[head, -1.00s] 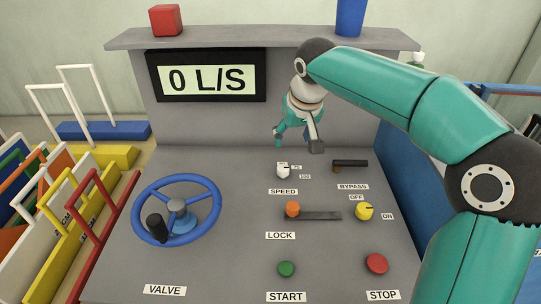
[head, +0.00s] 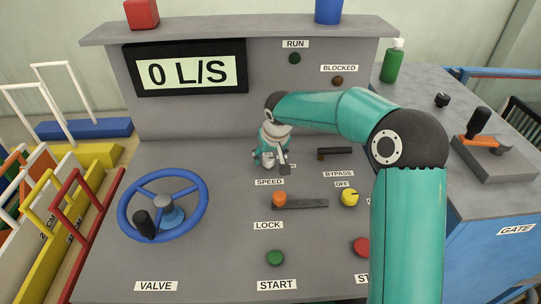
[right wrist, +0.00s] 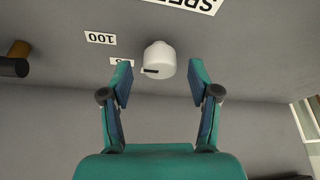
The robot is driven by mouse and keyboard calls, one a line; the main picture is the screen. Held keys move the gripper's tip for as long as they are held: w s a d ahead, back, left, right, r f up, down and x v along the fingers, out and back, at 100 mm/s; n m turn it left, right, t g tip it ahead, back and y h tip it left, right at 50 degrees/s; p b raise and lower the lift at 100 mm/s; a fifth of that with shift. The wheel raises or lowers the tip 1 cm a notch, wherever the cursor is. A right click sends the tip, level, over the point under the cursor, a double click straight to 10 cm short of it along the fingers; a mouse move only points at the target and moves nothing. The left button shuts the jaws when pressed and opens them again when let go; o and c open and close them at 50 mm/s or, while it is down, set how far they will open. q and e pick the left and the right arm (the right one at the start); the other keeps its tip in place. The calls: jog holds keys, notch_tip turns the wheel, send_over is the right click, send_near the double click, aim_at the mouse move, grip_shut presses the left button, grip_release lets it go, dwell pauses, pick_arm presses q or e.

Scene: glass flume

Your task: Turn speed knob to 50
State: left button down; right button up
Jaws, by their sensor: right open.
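The white speed knob (right wrist: 160,59) stands on the grey panel in the right wrist view, with a short dark mark on its side. A "100" label (right wrist: 100,38) and a partly hidden label (right wrist: 122,63) lie left of it. My right gripper (right wrist: 160,84) is open, its fingertips at either side of the knob's near edge, with gaps showing on both sides. My left gripper is not in view.
The black bypass lever (head: 336,151) is close to the right of the gripper. The orange lock handle (head: 279,199) and yellow knob (head: 349,197) are in front. The blue valve wheel (head: 163,208) is at left. The display (head: 187,72) reads 0 L/S.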

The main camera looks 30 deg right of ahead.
jog(key=shift+w+f, duration=0.15)
jog(key=shift+f, duration=0.3)
